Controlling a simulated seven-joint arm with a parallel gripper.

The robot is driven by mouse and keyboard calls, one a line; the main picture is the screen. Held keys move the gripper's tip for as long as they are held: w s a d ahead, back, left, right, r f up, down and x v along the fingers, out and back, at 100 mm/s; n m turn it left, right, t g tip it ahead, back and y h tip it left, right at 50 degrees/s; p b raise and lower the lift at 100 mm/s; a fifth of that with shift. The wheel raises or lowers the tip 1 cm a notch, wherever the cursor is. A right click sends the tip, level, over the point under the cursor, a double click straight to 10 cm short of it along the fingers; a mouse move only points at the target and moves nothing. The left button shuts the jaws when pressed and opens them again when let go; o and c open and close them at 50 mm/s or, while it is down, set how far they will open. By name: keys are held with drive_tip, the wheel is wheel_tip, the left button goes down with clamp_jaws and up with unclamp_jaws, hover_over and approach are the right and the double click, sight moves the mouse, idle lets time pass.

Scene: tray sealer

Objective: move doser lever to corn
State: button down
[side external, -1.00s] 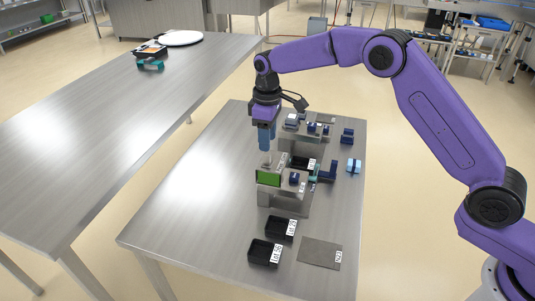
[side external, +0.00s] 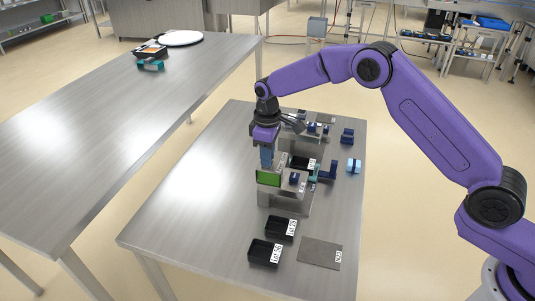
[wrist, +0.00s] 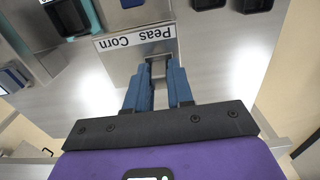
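The doser's label strip (wrist: 134,37) reads "Peas" and "Corn", upside down in the wrist view, with Corn on the left and Peas on the right. The small grey lever (wrist: 158,69) stands just below the Peas end. My gripper's blue fingers (wrist: 159,78) point down with their tips on either side of the lever. A gap shows between the fingers, but whether they press on the lever is unclear.
Two black trays (side external: 281,228) (side external: 264,253) and a flat grey plate (side external: 320,253) lie at the table's near end. Small blue parts (side external: 347,136) (side external: 354,166) stand right of the machine. The table's left side is clear.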

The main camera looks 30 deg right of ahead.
drive_tip(key=shift+w+d+r, duration=0.1)
drive_tip(key=shift+w+d, duration=1.65)
drive_tip(key=shift+w, duration=0.05)
drive_tip(key=c, duration=1)
unclamp_jaws()
drive_tip(key=shift+c, duration=0.2)
drive_tip(key=shift+r, duration=0.2)
wheel_tip(320, 180, up, 17)
